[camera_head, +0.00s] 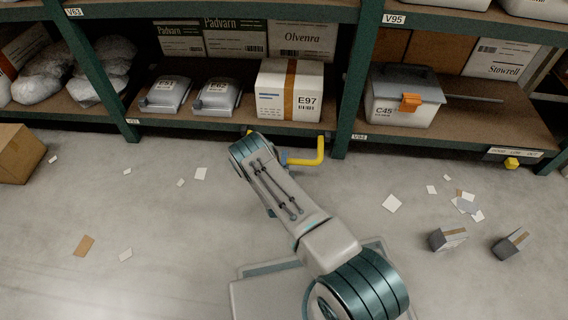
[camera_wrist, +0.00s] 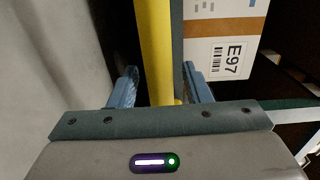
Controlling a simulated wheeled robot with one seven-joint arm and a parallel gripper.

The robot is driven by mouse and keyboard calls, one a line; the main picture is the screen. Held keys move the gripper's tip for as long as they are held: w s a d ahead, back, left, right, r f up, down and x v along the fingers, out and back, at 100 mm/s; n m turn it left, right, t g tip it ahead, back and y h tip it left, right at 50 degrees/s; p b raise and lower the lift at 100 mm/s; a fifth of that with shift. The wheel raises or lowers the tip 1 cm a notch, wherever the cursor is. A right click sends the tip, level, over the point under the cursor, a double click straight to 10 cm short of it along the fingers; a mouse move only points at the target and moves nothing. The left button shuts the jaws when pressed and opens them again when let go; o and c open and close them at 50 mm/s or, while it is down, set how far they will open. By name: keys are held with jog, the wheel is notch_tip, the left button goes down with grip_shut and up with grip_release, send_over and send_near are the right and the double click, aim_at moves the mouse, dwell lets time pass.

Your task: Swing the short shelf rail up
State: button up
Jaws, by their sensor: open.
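The yellow rail (camera_head: 321,150) shows in the head view at the front edge of the middle bay's lower shelf, below the box E97. Its right end is bent, and my arm hides much of the rest. In the wrist view the yellow rail (camera_wrist: 154,45) runs down the picture between the two blue fingers. My gripper (camera_wrist: 160,88) is open around it, with a visible gap to the left finger; whether the right finger touches it I cannot tell. In the head view my wrist mostly hides the fingers.
The white box E97 (camera_head: 290,92) stands on the shelf just behind the rail. A green upright (camera_head: 351,110) stands right of the rail. A lidded bin C45 (camera_head: 403,100) is farther right. Paper scraps and two small boxes (camera_head: 447,239) lie on the floor.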

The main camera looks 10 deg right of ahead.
jog(key=shift+w+d, duration=0.15)
jog(key=shift+w, duration=0.15)
grip_shut()
jog(key=shift+r, duration=0.1)
